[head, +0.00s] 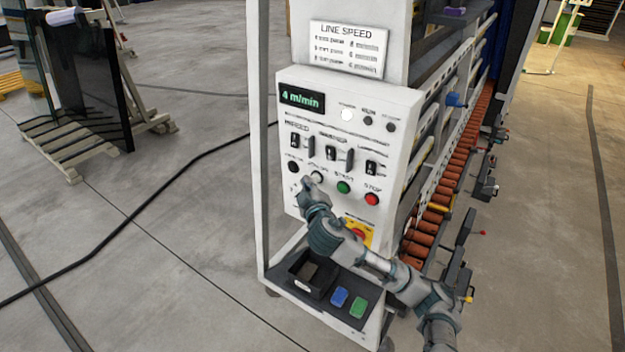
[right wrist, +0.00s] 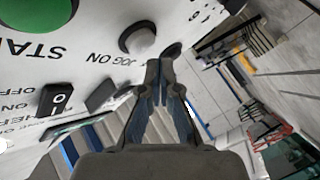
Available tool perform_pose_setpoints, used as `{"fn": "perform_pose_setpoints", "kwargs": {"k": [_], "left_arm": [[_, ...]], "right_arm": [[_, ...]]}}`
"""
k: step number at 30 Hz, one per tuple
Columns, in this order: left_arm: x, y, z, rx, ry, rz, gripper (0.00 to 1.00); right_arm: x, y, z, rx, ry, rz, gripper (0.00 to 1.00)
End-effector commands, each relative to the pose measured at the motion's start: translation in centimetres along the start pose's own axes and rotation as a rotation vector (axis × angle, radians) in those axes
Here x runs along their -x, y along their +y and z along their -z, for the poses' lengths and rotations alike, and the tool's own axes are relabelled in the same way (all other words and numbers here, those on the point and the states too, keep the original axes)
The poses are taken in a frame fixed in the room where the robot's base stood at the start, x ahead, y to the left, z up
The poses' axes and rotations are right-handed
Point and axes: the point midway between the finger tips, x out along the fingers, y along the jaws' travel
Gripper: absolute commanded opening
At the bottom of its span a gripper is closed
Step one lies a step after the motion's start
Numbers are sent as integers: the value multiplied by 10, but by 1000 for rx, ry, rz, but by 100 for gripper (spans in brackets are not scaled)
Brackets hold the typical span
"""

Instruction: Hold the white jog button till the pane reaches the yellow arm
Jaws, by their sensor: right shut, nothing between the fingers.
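The white jog button (head: 317,177) is on the lower left of the control panel (head: 300,140). In the right wrist view the jog button (right wrist: 142,41) sits beside the words JOG ON. My right gripper (head: 306,186) is shut and empty, with its fingertips close to the jog button. In the right wrist view the fingertips (right wrist: 163,65) are just below and right of the button; I cannot tell whether they touch the panel. I cannot make out the pane on the roller line (head: 429,216) or pick out the yellow arm with certainty. My left gripper is out of view.
A green button (head: 343,187), a red stop button (head: 372,199) and a yellow-backed emergency stop (head: 358,233) are near my arm. The speed display (head: 302,99) reads 4 m/min and a white lamp (head: 347,114) is lit. A glass rack (head: 85,90) stands left.

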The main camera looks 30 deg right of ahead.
Motion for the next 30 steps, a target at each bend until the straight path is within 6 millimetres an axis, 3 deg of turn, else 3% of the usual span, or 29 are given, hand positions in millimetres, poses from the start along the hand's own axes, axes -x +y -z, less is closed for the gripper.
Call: {"fn": "perform_pose_setpoints", "kwargs": {"k": [8, 17, 30], "left_arm": [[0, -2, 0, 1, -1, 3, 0], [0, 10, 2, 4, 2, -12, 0], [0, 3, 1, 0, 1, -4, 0]], "right_arm": [[-3, 2, -3, 0, -2, 0, 0], [-3, 1, -2, 2, -3, -1, 0], [-3, 2, -3, 1, -2, -1, 0]]}}
